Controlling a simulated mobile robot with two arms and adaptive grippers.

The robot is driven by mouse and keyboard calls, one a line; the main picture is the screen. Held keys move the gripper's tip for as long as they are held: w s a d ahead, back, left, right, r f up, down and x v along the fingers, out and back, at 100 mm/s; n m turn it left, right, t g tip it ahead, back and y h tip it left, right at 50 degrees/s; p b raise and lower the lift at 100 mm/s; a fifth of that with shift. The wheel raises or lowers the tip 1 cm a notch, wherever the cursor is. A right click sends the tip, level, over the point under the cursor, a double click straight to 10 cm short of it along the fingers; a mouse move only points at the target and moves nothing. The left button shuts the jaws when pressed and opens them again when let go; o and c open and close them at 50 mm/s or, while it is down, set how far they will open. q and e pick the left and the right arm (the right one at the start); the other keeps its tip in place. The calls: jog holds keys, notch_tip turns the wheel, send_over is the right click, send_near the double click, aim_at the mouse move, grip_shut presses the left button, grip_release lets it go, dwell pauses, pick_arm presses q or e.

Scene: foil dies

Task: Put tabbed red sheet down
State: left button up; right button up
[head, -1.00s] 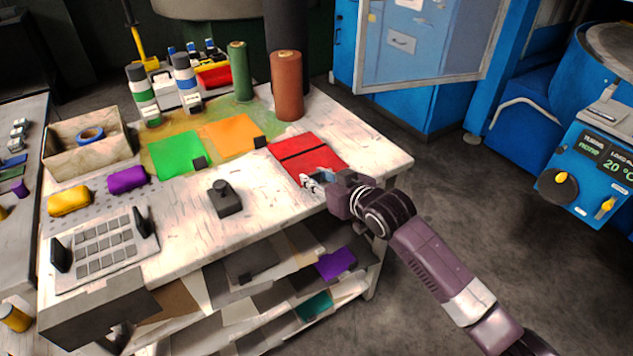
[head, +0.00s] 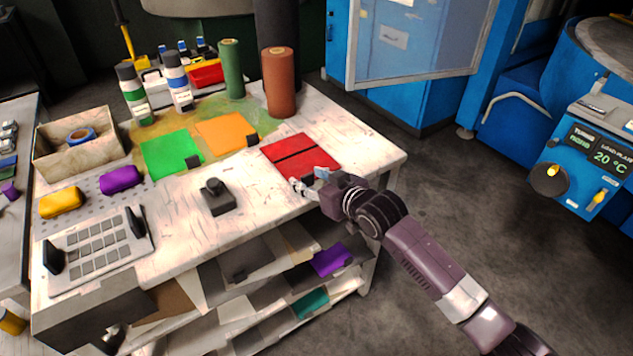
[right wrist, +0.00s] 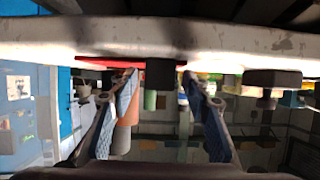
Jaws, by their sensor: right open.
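The red sheet (head: 297,151) lies flat on the white worktable (head: 265,215) near its right front edge, with a dark line across it. My right gripper (head: 308,179) is open at the sheet's front edge, its two fingers spread apart. In the right wrist view the fingers (right wrist: 158,84) stand on either side of a dark tab (right wrist: 160,73), with no grip on it visible. The thin red edge of the sheet (right wrist: 112,63) shows beside the tab. My left gripper is not in view.
A green sheet (head: 170,154) and an orange sheet (head: 222,133) lie to the left. Green (head: 231,69) and brown (head: 279,82) rolls stand behind. A dark knobbed block (head: 218,200) sits left of my gripper. Shelves with sheets are below the tabletop.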

jog(key=v, duration=1.2)
